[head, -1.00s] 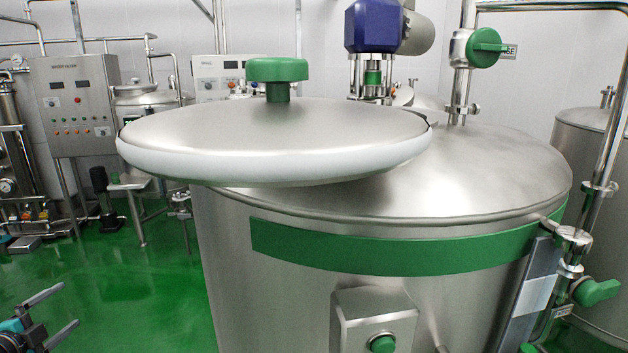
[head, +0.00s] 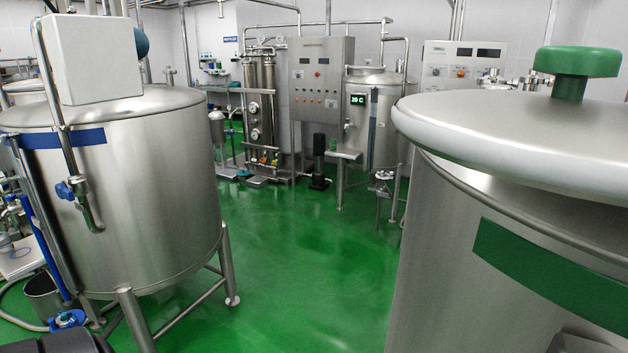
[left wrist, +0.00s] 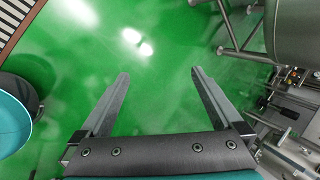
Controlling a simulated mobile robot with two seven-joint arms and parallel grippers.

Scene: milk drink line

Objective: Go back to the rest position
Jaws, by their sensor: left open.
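My left gripper (left wrist: 159,95) shows in the left wrist view, with its two fingers spread apart. Nothing is between the fingers, only green floor below. No gripper shows in the head view now. A dark part, probably mine, cuts into the bottom left corner of the head view. My right gripper is in neither view.
A steel tank with a green band (head: 455,270) and a lid with a green knob (head: 578,62) stands close at right. A blue-banded tank (head: 150,190) on legs stands at left. Green floor (head: 290,260) is clear between them. A control panel (head: 322,75) stands behind.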

